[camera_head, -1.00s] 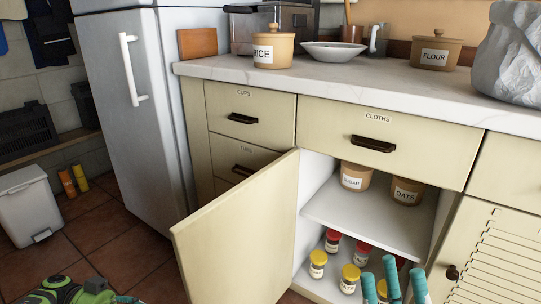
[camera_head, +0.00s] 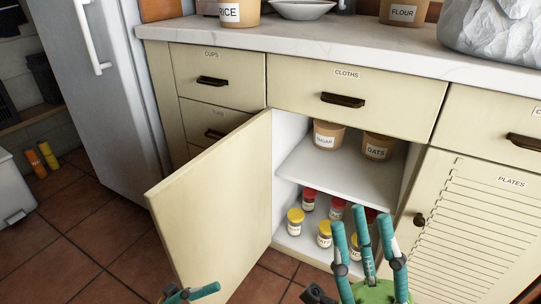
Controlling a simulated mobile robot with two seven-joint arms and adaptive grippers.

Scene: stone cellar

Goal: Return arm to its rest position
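My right gripper (camera_head: 363,222) is at the lower right, in front of the open cupboard. Its teal fingers point up and stand apart, with nothing between them. They hide part of the lower shelf and its jars. My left gripper (camera_head: 190,293) shows only as a teal finger and a dark joint at the bottom edge, below the open door; the rest is out of view, so its opening cannot be told.
The cupboard door (camera_head: 215,215) stands open to the left of my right gripper. Inside are a sugar jar (camera_head: 328,135), an oats jar (camera_head: 376,147) and several small jars below. The counter (camera_head: 350,48) runs above. Tiled floor (camera_head: 90,245) is free at the left.

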